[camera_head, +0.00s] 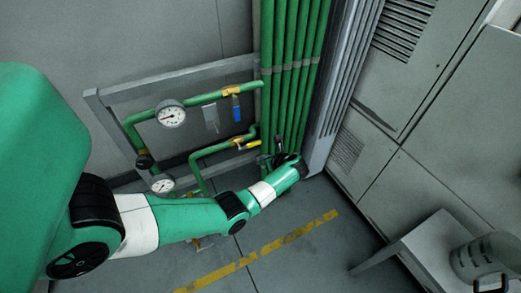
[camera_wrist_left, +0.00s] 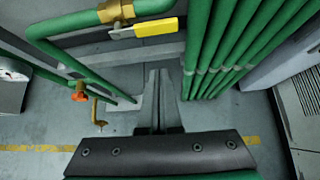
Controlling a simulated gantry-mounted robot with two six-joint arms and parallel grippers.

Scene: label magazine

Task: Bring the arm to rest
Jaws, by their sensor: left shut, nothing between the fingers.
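My left arm reaches in from the left in the head view, and its gripper (camera_head: 279,142) is at the foot of the green vertical pipes. The gripper is small and dark there, with its fingers partly lost against the pipes. In the left wrist view the two grey fingers of the left gripper (camera_wrist_left: 158,76) lie close together, shut and empty. They point toward the floor and wall base, between the pipes. No object is held. My right gripper is not seen.
Green vertical pipes (camera_head: 292,70) stand by the wall, with gauges (camera_head: 171,114) and a yellow-handled valve (camera_wrist_left: 155,27) close by. Grey cabinets (camera_head: 400,125) and a table (camera_head: 425,250) with a perforated metal container (camera_head: 484,256) are at right. Open floor (camera_head: 310,262) has a yellow stripe.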

